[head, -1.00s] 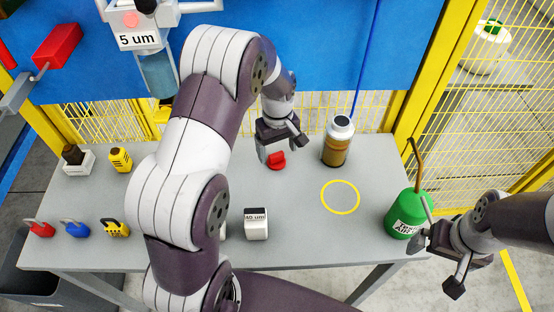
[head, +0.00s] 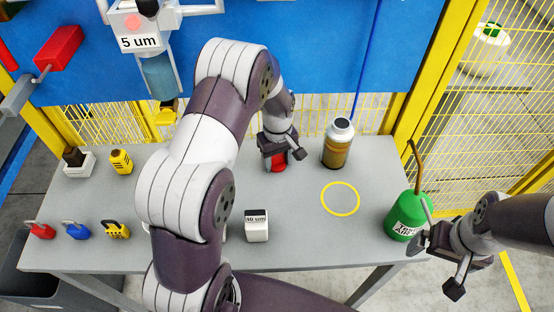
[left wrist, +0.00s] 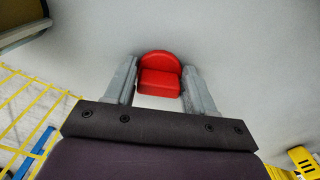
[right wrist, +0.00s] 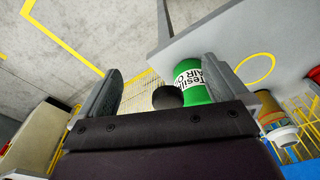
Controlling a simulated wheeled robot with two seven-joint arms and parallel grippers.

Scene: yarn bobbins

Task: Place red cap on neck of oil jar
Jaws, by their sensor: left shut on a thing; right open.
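The red cap (head: 279,167) is on the grey table, left of the oil jar. In the left wrist view the cap (left wrist: 160,80) sits between the two fingers. My left gripper (head: 281,157) points down at it and is shut on it, partly hiding it in the head view. My right gripper (head: 437,265) is open and empty beyond the table's right edge, near the green oil can.
A green oil can (head: 405,217) with a thin spout stands at the right edge. A yellow ring (head: 340,198) marks bare table before the jar. A white block (head: 256,228) is at the front. Padlocks (head: 77,229) and a yellow item (head: 121,161) are at left.

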